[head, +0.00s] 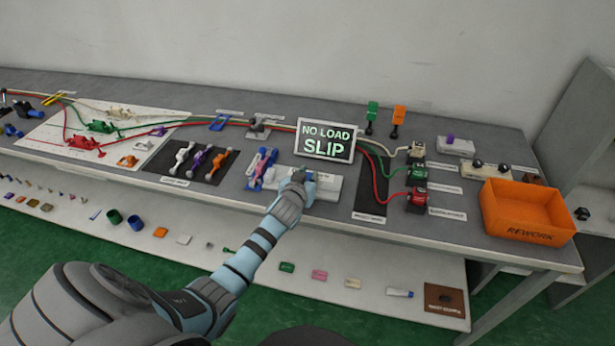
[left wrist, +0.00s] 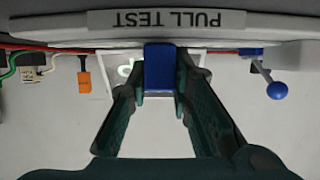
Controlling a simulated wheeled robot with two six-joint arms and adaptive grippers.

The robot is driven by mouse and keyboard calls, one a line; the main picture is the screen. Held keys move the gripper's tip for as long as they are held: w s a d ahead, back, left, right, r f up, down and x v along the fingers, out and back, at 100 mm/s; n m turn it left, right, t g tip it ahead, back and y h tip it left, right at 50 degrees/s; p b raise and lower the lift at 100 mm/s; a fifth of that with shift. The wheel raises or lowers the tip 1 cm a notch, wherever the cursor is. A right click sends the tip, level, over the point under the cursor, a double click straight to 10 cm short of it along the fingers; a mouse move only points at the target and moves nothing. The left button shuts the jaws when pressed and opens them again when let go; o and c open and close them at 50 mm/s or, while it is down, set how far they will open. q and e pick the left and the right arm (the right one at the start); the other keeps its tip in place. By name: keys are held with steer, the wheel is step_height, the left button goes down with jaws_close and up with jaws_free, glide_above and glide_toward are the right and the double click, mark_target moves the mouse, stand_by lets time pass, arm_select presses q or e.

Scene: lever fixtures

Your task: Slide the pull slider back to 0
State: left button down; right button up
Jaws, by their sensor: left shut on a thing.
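The pull slider is a blue block (left wrist: 160,66) on a pale fixture labelled "PULL TEST" (left wrist: 166,19) in the left wrist view. My left gripper (left wrist: 160,92) has a finger on each side of the block and is shut on it. In the head view my left gripper (head: 297,178) is over the white fixture (head: 328,189) at the table's front. There it hides most of the slider, and I cannot read any scale. A display (head: 325,141) behind it reads "NO LOAD SLIP". My right gripper does not show.
A blue and pink clamp fixture (head: 262,170) stands just left of my gripper. A lever with a blue ball (left wrist: 277,90) shows in the left wrist view.

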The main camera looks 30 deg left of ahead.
arm_select(q)
steer(key=a, duration=0.1)
steer(key=s+a+p, duration=0.1)
steer(key=a, duration=0.3)
steer(key=shift+s+a+p, duration=0.2)
steer(key=shift+s+p, duration=0.1)
steer(key=shift+s, duration=0.1)
steer(key=shift+r, duration=0.1)
steer(key=c, duration=1.8)
jaws_free()
steer(key=o, duration=0.3)
steer(key=shift+s+a, duration=0.1)
steer(key=shift+o, duration=0.3)
